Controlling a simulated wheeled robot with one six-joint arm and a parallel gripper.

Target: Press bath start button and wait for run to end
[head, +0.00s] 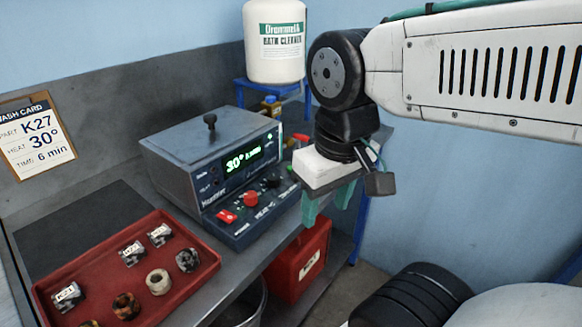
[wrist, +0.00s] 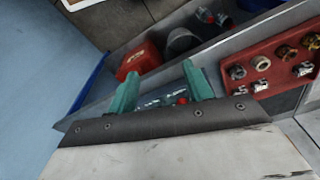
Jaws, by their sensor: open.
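The bath (head: 210,150) is a grey metal box with a black lid knob, standing on the bench. Its lit green display (head: 243,160) reads 30° and a smaller text that looks like minutes. The sloped control panel (head: 245,222) in front carries a red switch (head: 227,216), a red knob (head: 250,199) and a black knob (head: 272,181). A small green spot (head: 290,168) shows at its right end; I cannot tell which control is start. My gripper (head: 326,204) is open and empty, right of the panel and apart from it. In the wrist view its green fingers (wrist: 160,88) frame part of the panel.
A red tray (head: 95,262) with several labelled blocks and rings lies on the bench at left. A wash card (head: 37,140) reads K27, 30°, 6 min. A white cleaner jug (head: 275,42) stands on a blue stand behind. A red box (head: 298,262) sits below the bench.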

